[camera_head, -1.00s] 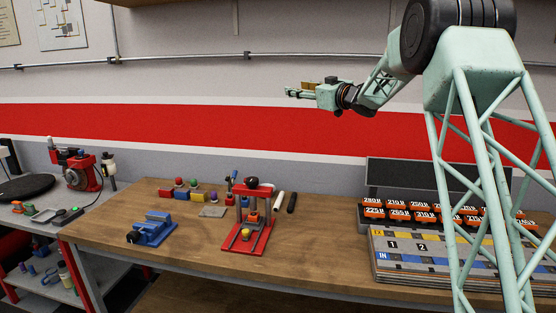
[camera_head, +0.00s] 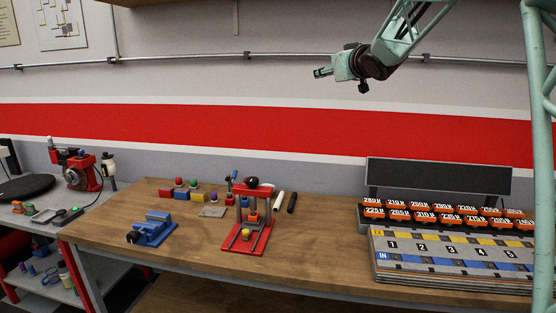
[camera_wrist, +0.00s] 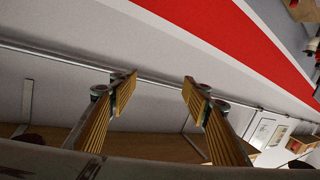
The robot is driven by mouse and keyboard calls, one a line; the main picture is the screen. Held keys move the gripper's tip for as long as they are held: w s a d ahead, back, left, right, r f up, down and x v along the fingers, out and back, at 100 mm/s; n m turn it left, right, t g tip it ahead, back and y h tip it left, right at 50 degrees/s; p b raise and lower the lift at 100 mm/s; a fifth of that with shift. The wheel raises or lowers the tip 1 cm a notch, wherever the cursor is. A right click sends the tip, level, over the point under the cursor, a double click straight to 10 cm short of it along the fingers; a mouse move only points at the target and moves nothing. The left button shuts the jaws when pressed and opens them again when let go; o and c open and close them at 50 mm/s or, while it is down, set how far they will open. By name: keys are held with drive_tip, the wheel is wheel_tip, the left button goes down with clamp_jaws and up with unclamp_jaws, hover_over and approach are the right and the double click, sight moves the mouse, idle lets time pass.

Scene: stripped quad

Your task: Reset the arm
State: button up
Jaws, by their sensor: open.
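My gripper (camera_head: 323,72) is raised high above the workbench, in front of the wall, in the head view. Its arm comes down from the upper right. In the wrist view my gripper (camera_wrist: 158,83) shows two ribbed yellow fingers spread apart with nothing between them. Behind the fingers is the grey wall with its red stripe and a pipe. No object is near the fingers.
The wooden workbench (camera_head: 310,255) holds a blue vise (camera_head: 152,229), a red press (camera_head: 249,220), several small coloured blocks and a numbered tray (camera_head: 450,262) with orange labelled pieces behind it. A side table at left carries a red machine (camera_head: 80,170). The bench's front middle is clear.

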drive_tip(key=s+d+f+m+g+h, duration=0.1)
drive_tip(key=s+d+f+g+h, duration=0.15)
drive_tip(key=s, duration=0.75)
drive_tip(key=s+d+f+m+g+h, duration=0.1)
drive_tip(key=s+d+f+m, duration=0.15)
drive_tip(key=s, duration=0.85)
drive_tip(key=s+d+f+m+g+h, duration=0.1)
drive_tip(key=s+d+f+h, duration=0.15)
drive_tip(key=s, duration=0.75)
drive_tip(key=s+a+f+g+y, duration=0.1)
drive_tip(key=s+f, duration=0.5)
drive_tip(key=s, duration=0.9)
drive_tip(key=s+a+f+g, duration=0.2)
drive_tip(key=s+f+g, duration=0.2)
drive_tip(key=s, duration=1.2)
drive_tip(key=s+a+f+g+y, duration=0.1)
drive_tip(key=s+a+f+g, duration=0.1)
drive_tip(key=s+f, duration=0.7)
drive_tip(key=s, duration=0.6)
drive_tip(key=shift+s+f+y, duration=0.3)
drive_tip(key=shift+f, duration=0.1)
drive_tip(key=shift+g, duration=0.25)
